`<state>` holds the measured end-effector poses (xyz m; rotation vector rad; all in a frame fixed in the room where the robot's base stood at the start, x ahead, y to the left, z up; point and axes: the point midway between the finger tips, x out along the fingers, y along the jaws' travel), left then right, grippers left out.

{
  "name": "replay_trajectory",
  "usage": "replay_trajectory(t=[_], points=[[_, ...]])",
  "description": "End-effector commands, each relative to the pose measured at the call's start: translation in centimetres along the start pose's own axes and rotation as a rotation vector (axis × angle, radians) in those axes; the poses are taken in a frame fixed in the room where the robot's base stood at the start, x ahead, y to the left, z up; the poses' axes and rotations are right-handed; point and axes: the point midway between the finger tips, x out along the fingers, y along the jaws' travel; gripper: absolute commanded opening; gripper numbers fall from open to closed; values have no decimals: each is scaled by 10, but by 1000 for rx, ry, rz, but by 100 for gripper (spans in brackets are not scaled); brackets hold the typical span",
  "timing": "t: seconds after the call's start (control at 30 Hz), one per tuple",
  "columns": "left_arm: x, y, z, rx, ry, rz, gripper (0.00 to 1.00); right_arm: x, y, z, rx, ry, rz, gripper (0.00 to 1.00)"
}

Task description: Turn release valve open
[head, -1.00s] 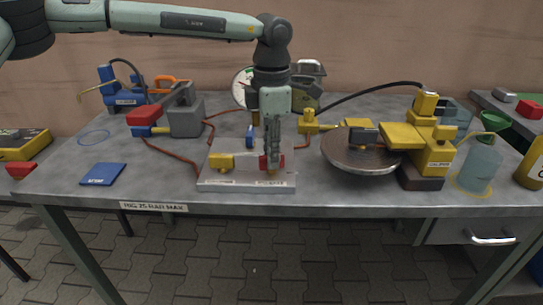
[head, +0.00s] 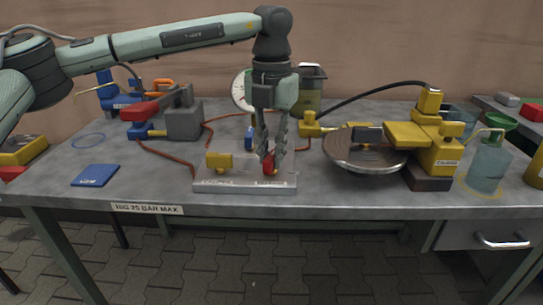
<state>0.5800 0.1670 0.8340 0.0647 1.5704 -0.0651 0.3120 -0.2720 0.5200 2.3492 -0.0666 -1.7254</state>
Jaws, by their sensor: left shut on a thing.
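A grey valve block (head: 226,185) lies on the bench near its front edge. It carries a yellow valve knob (head: 218,161) at left and a red valve handle (head: 269,164) at right. Labels on its front face are too small to read surely. My left gripper (head: 270,154) points straight down over the block, shut on the red handle, with its fingers on either side. The fingers hide part of the handle. A blue part (head: 249,139) stands behind the block. My right gripper is not in view.
A round metal disc (head: 350,160) and yellow brake caliper (head: 436,156) stand at right. A grey-and-red pump (head: 181,120) with red hoses stands at left. A blue booklet (head: 95,175) lies front left. A gauge and jug stand behind my gripper.

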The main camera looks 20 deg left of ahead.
Motion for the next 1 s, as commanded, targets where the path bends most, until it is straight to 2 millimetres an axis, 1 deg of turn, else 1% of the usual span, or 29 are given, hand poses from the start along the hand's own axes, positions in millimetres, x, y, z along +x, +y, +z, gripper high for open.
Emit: replay_trajectory(t=[0.1,0.3,0.4,0.7,1.0], points=[[1,0,1,-100,-3,-2,0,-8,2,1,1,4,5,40],[0,0,2,-238,-5,-1,0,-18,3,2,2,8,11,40],[-1,0,1,-289,-5,-1,0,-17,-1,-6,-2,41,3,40],[-2,0,1,-370,-5,-1,0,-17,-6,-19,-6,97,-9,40],[-2,0,2,-383,-6,-1,0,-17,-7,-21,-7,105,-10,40]])
